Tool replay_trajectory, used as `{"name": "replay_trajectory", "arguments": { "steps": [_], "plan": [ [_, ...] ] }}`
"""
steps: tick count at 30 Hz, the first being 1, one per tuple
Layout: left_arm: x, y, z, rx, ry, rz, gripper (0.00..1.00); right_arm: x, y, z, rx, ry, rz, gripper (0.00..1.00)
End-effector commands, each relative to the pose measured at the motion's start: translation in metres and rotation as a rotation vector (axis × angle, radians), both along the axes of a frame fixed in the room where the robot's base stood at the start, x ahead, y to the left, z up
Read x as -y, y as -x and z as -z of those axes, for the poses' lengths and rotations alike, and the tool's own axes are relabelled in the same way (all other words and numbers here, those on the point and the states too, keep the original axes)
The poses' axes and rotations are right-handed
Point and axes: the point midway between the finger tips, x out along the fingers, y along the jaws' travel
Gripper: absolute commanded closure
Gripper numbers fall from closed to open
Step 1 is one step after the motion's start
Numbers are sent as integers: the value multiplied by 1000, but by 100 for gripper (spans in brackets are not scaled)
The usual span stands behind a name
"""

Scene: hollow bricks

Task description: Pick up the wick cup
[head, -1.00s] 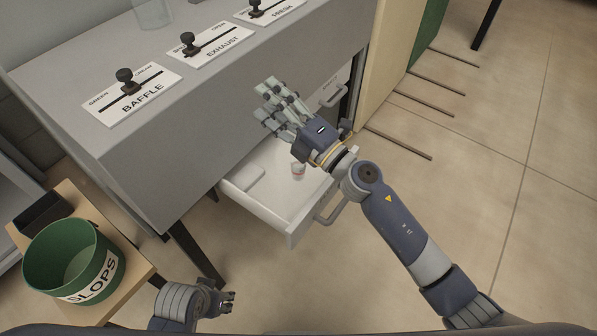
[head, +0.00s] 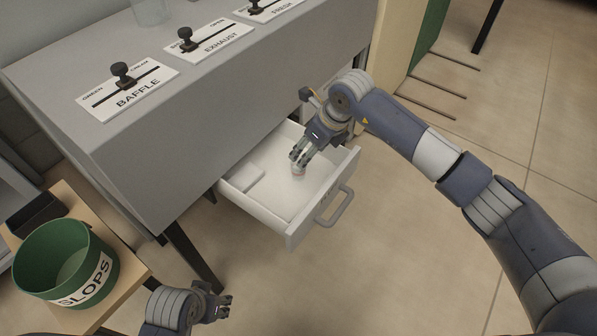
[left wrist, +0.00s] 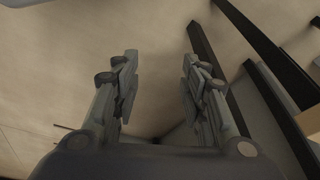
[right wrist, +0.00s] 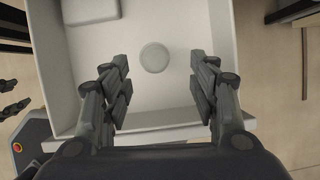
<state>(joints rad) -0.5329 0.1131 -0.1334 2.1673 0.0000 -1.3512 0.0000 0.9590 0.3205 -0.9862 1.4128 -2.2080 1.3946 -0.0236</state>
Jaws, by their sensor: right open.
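The wick cup (head: 298,170) is small and pale with a reddish mark, standing in the open white drawer (head: 262,211). In the right wrist view it is a round pale shape (right wrist: 154,57) seen from above, ahead of and between the fingertips. My right gripper (head: 299,158) is open, pointing down over the drawer just above the cup and partly covering it in the head view; its fingers (right wrist: 158,80) are apart with nothing between them. My left gripper (head: 225,306) is open and empty, low at the bottom of the head view, away from the drawer.
A pale block (head: 243,178) lies in the drawer's left part. The drawer has a front handle (head: 335,207). Above is a grey cabinet (head: 200,125) with labelled sliders. A green SLOPS bucket (head: 30,262) stands on a wooden stand at left. The floor at right is clear.

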Motion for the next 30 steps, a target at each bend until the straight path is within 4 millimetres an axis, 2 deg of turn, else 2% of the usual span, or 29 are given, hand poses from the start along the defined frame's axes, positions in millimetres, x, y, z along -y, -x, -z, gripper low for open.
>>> {"name": "replay_trajectory", "arguments": {
  "steps": [1,3,11,18,24,30],
  "plan": [
    [0,0,-3,4,0,0,60,-3,-1,11,-4,-1,-1,45],
    [-1,1,-10,6,0,-1,60,-7,-4,20,-2,-2,-1,45],
    [-1,3,-24,14,0,-2,60,-14,-7,40,-3,-5,-1,45],
    [-2,8,-50,28,1,-3,60,-24,-10,71,-3,-5,-1,45],
    [-3,12,-61,31,1,-5,60,-27,-13,81,-2,-6,-1,45],
    [-3,12,-61,31,1,-5,60,-27,-13,81,-1,-6,-2,45]
  ]
}}
